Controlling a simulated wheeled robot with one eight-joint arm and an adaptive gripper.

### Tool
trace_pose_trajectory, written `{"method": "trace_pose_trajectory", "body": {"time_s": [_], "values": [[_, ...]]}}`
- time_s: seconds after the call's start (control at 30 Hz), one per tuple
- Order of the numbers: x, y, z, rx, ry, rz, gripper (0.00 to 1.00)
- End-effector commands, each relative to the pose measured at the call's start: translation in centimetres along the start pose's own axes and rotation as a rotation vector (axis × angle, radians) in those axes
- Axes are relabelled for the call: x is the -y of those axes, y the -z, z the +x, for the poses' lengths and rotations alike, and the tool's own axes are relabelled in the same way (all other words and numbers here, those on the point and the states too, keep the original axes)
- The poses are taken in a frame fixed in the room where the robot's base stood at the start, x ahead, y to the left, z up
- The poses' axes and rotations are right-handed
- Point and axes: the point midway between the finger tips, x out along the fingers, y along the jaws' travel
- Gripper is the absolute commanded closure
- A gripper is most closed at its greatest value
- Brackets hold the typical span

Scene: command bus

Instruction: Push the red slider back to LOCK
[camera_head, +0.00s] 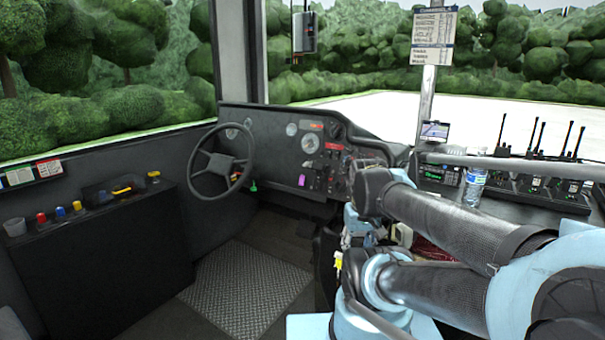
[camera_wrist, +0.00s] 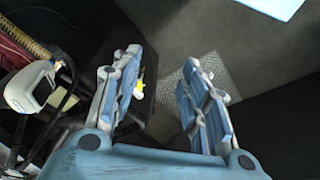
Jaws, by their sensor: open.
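I cannot pick out the red slider or a LOCK mark for certain in either view. Small red parts show on the dashboard (camera_head: 300,160), including a red strip near its top and a red item by the steering wheel, but they are too small to tell apart. My gripper (camera_wrist: 160,62) shows in the wrist view with its two fingers apart and nothing between them. It points down toward the floor. In the head view, my arm covers the lower right and hides the gripper's fingers.
The steering wheel (camera_head: 219,162) stands left of the dashboard. A side console (camera_head: 110,235) with coloured knobs is at far left. A bottle (camera_head: 474,186) and several radios stand at right. A white device (camera_wrist: 32,88) with cables is left of my gripper. The patterned floor plate (camera_head: 248,288) is clear.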

Motion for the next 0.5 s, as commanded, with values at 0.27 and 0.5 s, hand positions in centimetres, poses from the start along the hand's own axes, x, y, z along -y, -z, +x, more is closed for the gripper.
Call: {"method": "trace_pose_trajectory", "body": {"time_s": [0.27,0.5], "values": [[-2.1,5.3,-1.2,-0.015,-0.124,-0.293,0.82],[-3.6,11.0,-1.9,-0.011,-0.256,-0.593,0.82]]}}
